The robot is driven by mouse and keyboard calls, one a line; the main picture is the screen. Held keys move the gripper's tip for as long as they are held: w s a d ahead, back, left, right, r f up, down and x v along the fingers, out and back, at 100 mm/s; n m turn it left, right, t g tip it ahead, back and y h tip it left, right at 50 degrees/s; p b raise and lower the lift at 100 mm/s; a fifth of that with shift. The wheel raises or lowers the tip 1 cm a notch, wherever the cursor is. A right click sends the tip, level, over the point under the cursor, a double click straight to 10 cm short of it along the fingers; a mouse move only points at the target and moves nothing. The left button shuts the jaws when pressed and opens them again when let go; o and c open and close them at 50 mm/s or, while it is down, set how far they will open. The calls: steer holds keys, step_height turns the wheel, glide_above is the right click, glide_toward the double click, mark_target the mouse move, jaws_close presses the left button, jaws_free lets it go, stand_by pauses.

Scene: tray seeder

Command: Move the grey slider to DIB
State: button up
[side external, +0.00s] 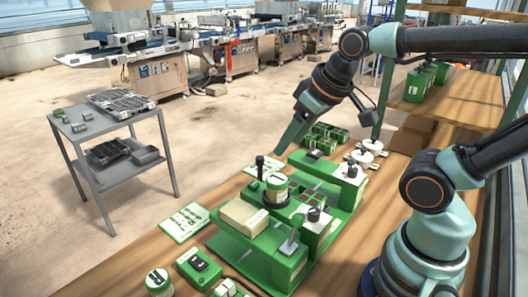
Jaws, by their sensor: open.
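The green tray seeder (322,255) stands on the wooden bench, with a cream block, a jar and several control boxes on it. A grey lever-like piece (289,244) sticks up from the box at its front; it looks like the grey slider, but I cannot be sure. The DIB marking is too small to read. My gripper (280,150) is open, points down and to the left, and hangs above the far side of the seeder. It is well apart from the grey piece and appears empty.
A black-knobbed post (260,167) stands up from the seeder near my gripper. Green seed trays (325,135) and white round-topped items (368,147) lie behind. A green switch box (199,267) and jar (158,281) stand at the front.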

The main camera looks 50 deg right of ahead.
steer(key=m+g, duration=0.6)
steer(key=m, duration=0.3)
glide_above(260, 157)
step_height(260, 157, down, 4)
step_height(260, 157, down, 11)
steer(key=shift+f, duration=0.15)
jaws_close()
stand_by(1.1)
